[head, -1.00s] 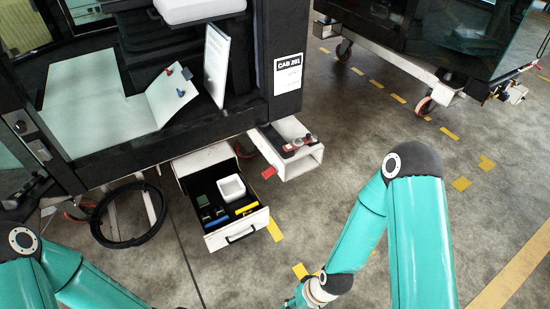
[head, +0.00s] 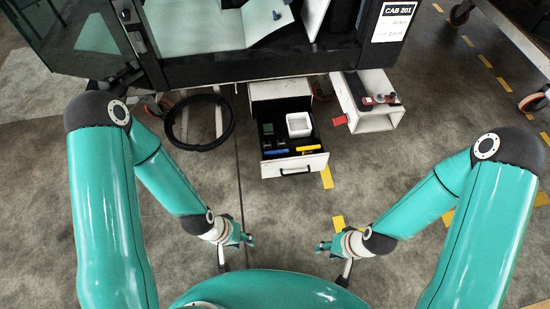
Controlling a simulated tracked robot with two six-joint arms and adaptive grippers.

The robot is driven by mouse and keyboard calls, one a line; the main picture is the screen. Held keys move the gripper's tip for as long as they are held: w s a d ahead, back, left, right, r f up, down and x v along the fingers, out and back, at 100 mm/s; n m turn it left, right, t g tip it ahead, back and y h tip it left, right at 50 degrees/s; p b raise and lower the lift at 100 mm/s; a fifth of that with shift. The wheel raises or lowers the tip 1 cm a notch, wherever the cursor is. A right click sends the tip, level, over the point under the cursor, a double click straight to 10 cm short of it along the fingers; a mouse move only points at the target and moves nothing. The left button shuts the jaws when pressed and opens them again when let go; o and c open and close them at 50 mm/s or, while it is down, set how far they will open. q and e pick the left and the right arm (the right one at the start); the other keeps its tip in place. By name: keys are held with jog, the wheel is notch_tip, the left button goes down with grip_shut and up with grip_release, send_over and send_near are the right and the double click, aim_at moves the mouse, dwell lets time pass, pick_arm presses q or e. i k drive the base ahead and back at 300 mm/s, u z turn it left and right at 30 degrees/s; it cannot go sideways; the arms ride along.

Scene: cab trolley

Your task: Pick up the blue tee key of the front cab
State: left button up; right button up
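The cab (head: 215,68) in front of me bears a label "CAB 201". Its open drawer (head: 294,167) holds a long blue item (head: 277,152) at the front; I cannot tell whether this is the blue tee key. A small blue piece (head: 277,14) also shows on the pale sheet in the cab, too small to identify. My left gripper (head: 246,239) is low in front of the drawer, to its left, apart from it. My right gripper (head: 320,247) is low to its right, also apart. Both point inward and seem empty; their finger openings are too small to tell.
The drawer also holds a white box (head: 299,124), a yellow item (head: 308,148) and small dark items. An open white bin with a shelf (head: 377,119) sticks out to the right. A black ring (head: 200,143) hangs at left. Another trolley stands at upper right. Floor between my arms is clear.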

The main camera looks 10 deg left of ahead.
aim_at(276, 152)
jog(key=z, duration=0.4)
jog(key=k, duration=1.1)
jog(key=z, duration=0.9)
jog(key=i, duration=1.4)
jog(key=u, duration=0.65)
jog(key=i, duration=1)
jog(key=u, duration=1.05)
jog(key=i, duration=0.25)
jog(key=u, duration=0.1)
jog(key=k, duration=0.9)
jog(key=u, duration=0.15)
jog(key=i, duration=0.45)
